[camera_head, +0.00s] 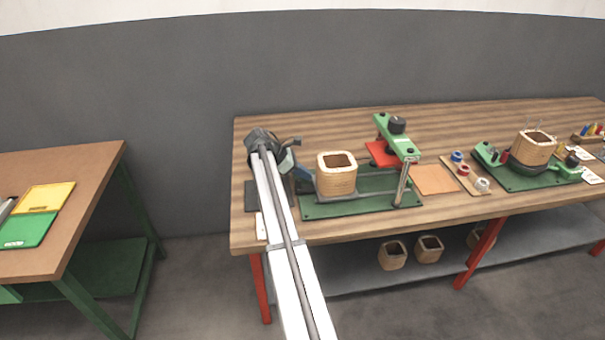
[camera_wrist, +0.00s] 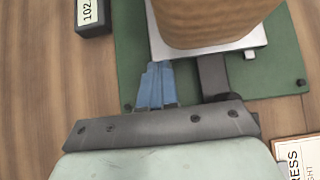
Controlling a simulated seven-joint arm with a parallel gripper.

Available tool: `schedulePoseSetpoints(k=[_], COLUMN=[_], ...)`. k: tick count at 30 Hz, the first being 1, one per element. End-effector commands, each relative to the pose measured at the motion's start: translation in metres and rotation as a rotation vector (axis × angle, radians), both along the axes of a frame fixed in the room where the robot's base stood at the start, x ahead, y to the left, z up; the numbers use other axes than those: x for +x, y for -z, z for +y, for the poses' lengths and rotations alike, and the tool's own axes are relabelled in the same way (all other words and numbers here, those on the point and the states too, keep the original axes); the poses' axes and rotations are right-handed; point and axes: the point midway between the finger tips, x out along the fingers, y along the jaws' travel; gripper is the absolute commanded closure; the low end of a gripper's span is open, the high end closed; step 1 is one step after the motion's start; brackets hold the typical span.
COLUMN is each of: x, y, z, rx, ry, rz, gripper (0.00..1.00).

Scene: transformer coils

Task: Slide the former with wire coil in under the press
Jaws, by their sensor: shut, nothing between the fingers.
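The former with wire coil (camera_head: 337,181) is a tan, squarish block with a dark opening on top. It stands upright on a light grey plate on the green base (camera_head: 318,211), left of the press. The press (camera_head: 397,133) has a raised green arm with a black knob over a red pad. In the wrist view the coil's side (camera_wrist: 205,22) and the plate (camera_wrist: 220,48) fill the top. My gripper (camera_head: 303,173) is left of the former. Its blue fingers (camera_wrist: 158,72) are shut and empty, tips close to the plate's edge; I cannot tell whether they touch.
A dark box with a number display (camera_wrist: 92,14) stands left of the fingers. A second green fixture with a coil (camera_head: 535,148) is at the right. Wire spools (camera_head: 465,172) and an orange sheet (camera_head: 434,179) lie between. A paper card (camera_wrist: 300,158) lies at lower right.

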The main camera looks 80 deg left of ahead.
Motion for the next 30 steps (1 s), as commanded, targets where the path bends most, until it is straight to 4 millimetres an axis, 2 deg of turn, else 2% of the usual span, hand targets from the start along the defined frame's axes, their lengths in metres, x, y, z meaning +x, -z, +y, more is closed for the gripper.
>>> schedulePoseSetpoints(k=[5,21,27,30], x=[0.020,0.139,0.166,0.174], y=[0.000,0.000,0.000,0.000], z=[0.000,0.000,0.000,0.000], rx=[0.000,0.000,0.000,0.001], ry=[0.001,0.003,0.001,0.001], rz=[-0.001,0.000,0.000,0.000], gripper=[1.00,1.00,1.00,1.00])
